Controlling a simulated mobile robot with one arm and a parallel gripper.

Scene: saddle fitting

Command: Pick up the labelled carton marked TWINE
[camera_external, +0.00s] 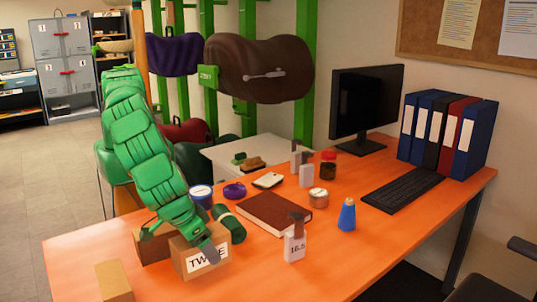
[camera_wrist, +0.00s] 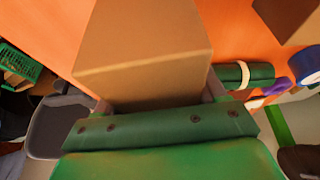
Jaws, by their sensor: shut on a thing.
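The brown carton with the white TWINE label (camera_external: 206,262) is at the near left of the orange desk. My green gripper (camera_external: 180,240) reaches down over it from above, and one finger crosses the upper part of the labelled side. In the wrist view my gripper (camera_wrist: 157,97) has a finger on each side of a plain brown carton (camera_wrist: 145,45) and is shut on it. The label does not show in that view. I cannot tell whether the carton touches the desk.
Another brown carton (camera_external: 151,248) stands close behind left, and a third (camera_external: 114,281) at the desk's near edge. A dark green roll (camera_external: 229,224) lies close right. A brown book (camera_external: 274,213) and a white 16.5 tag block (camera_external: 294,247) are further right. The front desk surface is clear.

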